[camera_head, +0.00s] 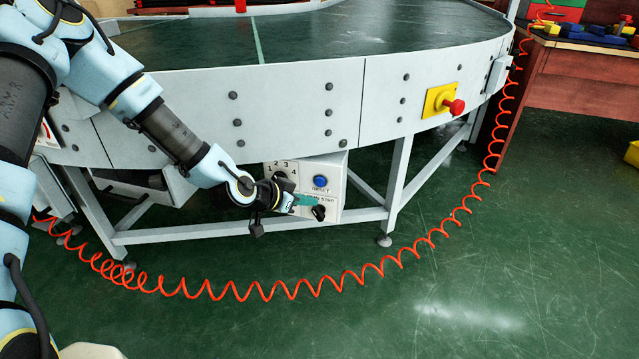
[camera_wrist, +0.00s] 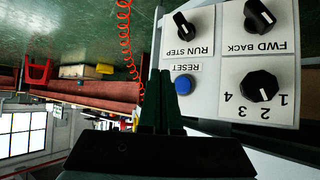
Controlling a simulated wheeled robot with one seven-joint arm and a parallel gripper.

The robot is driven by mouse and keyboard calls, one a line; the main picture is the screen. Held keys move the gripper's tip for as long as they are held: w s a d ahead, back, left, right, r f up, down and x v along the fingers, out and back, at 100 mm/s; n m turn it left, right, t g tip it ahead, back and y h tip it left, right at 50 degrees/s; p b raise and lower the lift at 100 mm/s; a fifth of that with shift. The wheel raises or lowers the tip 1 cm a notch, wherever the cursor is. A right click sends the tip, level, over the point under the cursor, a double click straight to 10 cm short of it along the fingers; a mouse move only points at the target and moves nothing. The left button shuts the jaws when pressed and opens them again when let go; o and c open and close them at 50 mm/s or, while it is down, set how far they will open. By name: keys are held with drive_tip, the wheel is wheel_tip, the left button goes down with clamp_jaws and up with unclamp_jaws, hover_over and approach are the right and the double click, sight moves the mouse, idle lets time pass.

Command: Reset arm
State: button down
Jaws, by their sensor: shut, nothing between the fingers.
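My gripper (camera_head: 306,200) is shut and empty in front of the control box under the conveyor. In the wrist view its green fingers (camera_wrist: 168,85) lie together, and their tips overlap the box's edge beside the blue RESET button (camera_wrist: 185,84). I cannot tell if they touch the box. The control box (camera_head: 330,173) also bears the RUN STEP knob (camera_wrist: 184,27), the FWD BACK knob (camera_wrist: 259,17) and a numbered knob (camera_wrist: 259,86). The wrist view is upside down. In the head view the blue button (camera_head: 320,181) is just above the fingers, and my gripper hides part of the panel.
The curved conveyor (camera_head: 300,108) runs above the box on grey legs (camera_head: 398,180). A red emergency button (camera_head: 454,106) sits on its side. A coiled orange hose (camera_head: 330,285) hangs in front of the legs. A wooden workbench (camera_head: 585,82) stands at right. The green floor in front is clear.

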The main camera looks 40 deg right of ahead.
idle(0.3)
drive_tip(key=w+a+r+n+t+y, duration=0.15)
drive_tip(key=w+a, duration=0.25)
drive_tip(key=a, duration=0.4)
drive_tip(key=w+a+r+n+y, duration=0.2)
drive_tip(key=w+a+y, duration=0.1)
drive_tip(key=a, duration=0.6)
drive_tip(key=w+a+r+n+t+y, duration=0.1)
drive_tip(key=w+a+r+n+y, duration=0.2)
drive_tip(key=a, duration=0.5)
drive_tip(key=s+a+r+n+y, duration=0.1)
drive_tip(key=s+a+r+n, duration=0.2)
drive_tip(key=a, duration=0.4)
drive_tip(key=a+r+n+g+y, duration=0.1)
drive_tip(key=a+r+n, duration=0.25)
drive_tip(key=a, duration=0.35)
drive_tip(key=s+a+r+n+y, duration=0.1)
drive_tip(key=s+a+r+n, duration=0.2)
drive_tip(key=a, duration=0.5)
wheel_tip(320, 180, up, 31)
drive_tip(key=p, duration=2.9)
drive_tip(key=shift+w+p, duration=0.35)
drive_tip(key=shift+p, duration=0.05)
